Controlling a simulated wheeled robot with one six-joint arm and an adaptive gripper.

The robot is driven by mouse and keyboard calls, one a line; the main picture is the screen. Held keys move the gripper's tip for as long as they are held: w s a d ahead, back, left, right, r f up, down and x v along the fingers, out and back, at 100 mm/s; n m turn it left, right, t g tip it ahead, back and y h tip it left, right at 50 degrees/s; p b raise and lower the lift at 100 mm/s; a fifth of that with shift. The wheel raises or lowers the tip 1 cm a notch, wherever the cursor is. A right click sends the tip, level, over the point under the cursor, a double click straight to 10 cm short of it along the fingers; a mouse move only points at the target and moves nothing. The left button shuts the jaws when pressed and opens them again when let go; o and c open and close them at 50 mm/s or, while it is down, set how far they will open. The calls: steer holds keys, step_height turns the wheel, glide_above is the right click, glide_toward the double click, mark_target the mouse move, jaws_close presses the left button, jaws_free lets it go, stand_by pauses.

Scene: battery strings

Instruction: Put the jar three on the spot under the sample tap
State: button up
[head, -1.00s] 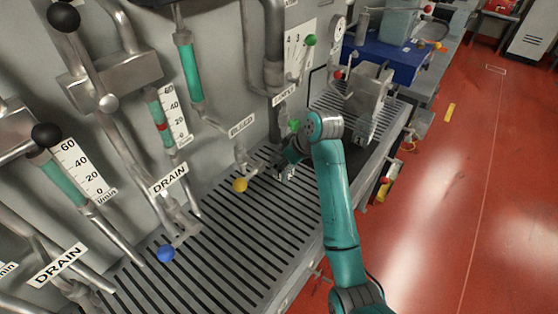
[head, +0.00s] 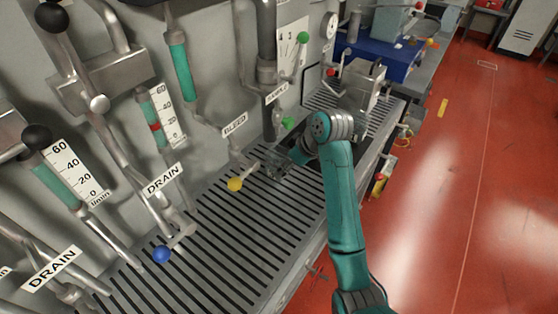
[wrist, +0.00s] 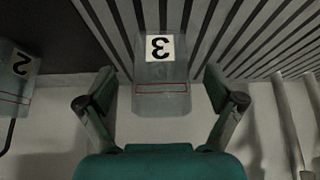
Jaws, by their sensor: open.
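In the wrist view, jar three (wrist: 160,78) is a clear grey jar with a white "3" label, upside down in this picture, and a red line. It stands by the slatted grate. My gripper (wrist: 160,92) is open, its fingers apart on either side of the jar's near part, with gaps showing. Jar two (wrist: 14,85) is at the left edge. In the head view, my gripper (head: 279,166) is low over the grate, and jar three cannot be made out clearly there. The sample tap (head: 288,123) has a green handle; the spot under it is hard to see.
The slatted grate (head: 225,235) runs along the wall panel. The bleed tap's yellow knob (head: 235,184) and the drain's blue knob (head: 162,254) stick out to the left. A grey metal unit (head: 360,88) stands beyond my arm. Red floor lies to the right.

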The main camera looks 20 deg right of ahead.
steer(key=s+d, duration=0.1)
steer(key=s, duration=0.1)
steer(key=s+d, duration=0.2)
steer(key=s, duration=0.1)
steer(key=s+d, duration=0.2)
steer(key=shift+s+d, duration=0.15)
stand_by(0.3)
